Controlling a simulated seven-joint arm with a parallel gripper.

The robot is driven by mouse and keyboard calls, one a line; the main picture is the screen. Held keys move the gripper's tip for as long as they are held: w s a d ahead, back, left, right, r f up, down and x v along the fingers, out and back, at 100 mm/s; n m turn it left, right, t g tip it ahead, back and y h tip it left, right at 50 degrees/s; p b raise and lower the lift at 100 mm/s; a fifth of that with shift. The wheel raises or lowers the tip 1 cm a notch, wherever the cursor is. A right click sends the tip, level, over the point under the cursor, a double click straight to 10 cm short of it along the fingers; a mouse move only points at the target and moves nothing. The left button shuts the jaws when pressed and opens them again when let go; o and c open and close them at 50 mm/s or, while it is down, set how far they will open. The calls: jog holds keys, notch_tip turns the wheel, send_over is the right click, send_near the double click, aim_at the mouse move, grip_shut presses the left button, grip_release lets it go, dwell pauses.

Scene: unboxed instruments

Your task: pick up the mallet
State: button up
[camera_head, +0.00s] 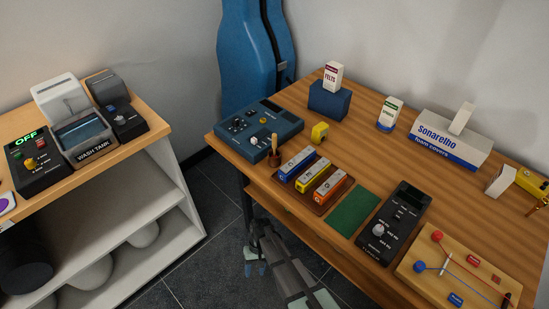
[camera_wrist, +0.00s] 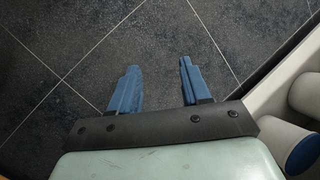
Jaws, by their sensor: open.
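Two thin-shafted mallets lie on a light wooden board (camera_head: 418,283) at the front right of the wooden table in the head view. One has a red ball head (camera_head: 438,236) and the other a blue ball head (camera_head: 419,267). The frames do not show which one is meant. My gripper (camera_head: 256,268) hangs low in front of the table, over the dark floor, well left of the board. In the wrist view its blue fingers (camera_wrist: 158,72) are apart with only floor tiles between them. No mallet shows in the wrist view.
The table (camera_head: 355,160) holds a black device (camera_head: 395,222), a green mat (camera_head: 352,211), coloured blocks (camera_head: 312,180), a blue console (camera_head: 257,128) and boxes at the back. A shelf unit (camera_head: 165,180) stands left. Open floor (camera_head: 195,265) lies between.

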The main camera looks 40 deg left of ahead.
jog(key=w+a+r+n+t, duration=0.1)
jog(key=w+a+r+t, duration=0.1)
jog(key=a+r, duration=0.8)
jog(key=w+a+r+t, duration=0.2)
jog(key=a+r, duration=0.3)
jog(key=r, duration=0.9)
jog(key=w+a+r+n+t, duration=0.1)
jog(key=w+a+r, duration=0.1)
jog(key=a+r, duration=0.75)
notch_tip(320, 180, up, 26)
jog(key=y, duration=0.2)
send_over(274, 134)
jog(key=shift+n, duration=0.3)
notch_tip(274, 134, down, 13)
jog(key=shift+d, duration=0.1)
jog(key=shift+c, duration=0.5)
grip_shut()
